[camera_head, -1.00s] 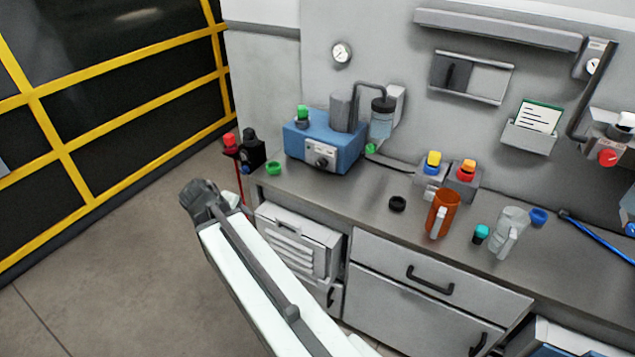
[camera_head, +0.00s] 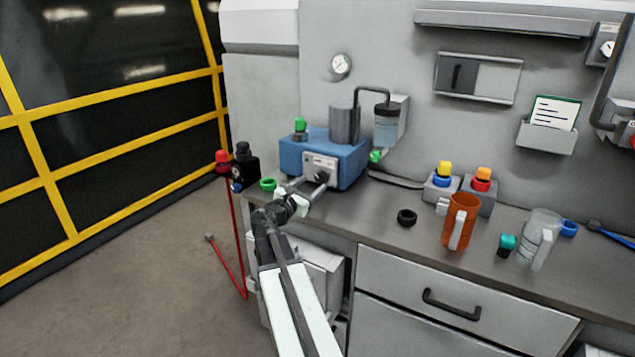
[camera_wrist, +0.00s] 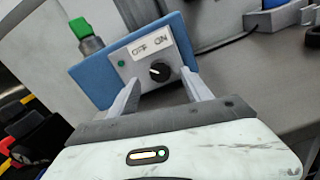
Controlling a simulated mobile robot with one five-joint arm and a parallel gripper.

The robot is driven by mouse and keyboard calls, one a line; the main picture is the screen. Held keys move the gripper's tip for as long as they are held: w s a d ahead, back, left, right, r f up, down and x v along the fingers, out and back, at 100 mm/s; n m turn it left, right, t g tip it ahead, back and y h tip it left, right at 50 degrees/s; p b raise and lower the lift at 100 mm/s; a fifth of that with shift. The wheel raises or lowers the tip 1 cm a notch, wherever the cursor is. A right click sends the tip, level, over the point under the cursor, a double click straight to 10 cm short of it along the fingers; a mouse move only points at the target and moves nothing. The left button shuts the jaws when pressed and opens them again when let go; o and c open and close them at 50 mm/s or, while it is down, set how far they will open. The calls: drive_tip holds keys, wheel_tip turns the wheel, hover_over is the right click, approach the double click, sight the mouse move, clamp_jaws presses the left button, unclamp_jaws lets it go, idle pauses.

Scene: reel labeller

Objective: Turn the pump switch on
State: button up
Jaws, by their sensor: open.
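The pump is a blue box (camera_head: 350,162) at the back left of the bench. Its pale front panel carries a black round switch knob (camera_head: 321,177). In the wrist view the knob (camera_wrist: 159,71) sits under a label (camera_wrist: 151,45) reading OFF on the left and ON on the right. A light mark shows on the knob, but I cannot tell surely which word it points to. My gripper (camera_head: 310,183) is open in front of the panel. In the wrist view its fingers (camera_wrist: 161,77) stand either side of the knob; I cannot tell whether they touch it.
A green ring (camera_head: 268,184) lies left of my gripper. A black valve block (camera_head: 243,168) stands at the bench's left end. The bench between is clear.

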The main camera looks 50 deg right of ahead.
sight(320, 179)
drive_tip(key=x, duration=0.5)
drive_tip(key=shift+a, duration=0.1)
clamp_jaws()
drive_tip(key=shift+m, duration=0.4)
drive_tip(key=m, duration=0.3)
drive_tip(key=shift+m, duration=0.3)
drive_tip(key=m, duration=0.4)
drive_tip(key=shift+s+f+m, duration=0.1)
drive_tip(key=shift+m, duration=0.2)
drive_tip(key=m, duration=0.4)
drive_tip(key=shift+m, duration=0.3)
drive_tip(key=shift+f+m, duration=0.1)
drive_tip(key=shift+m, duration=2.1)
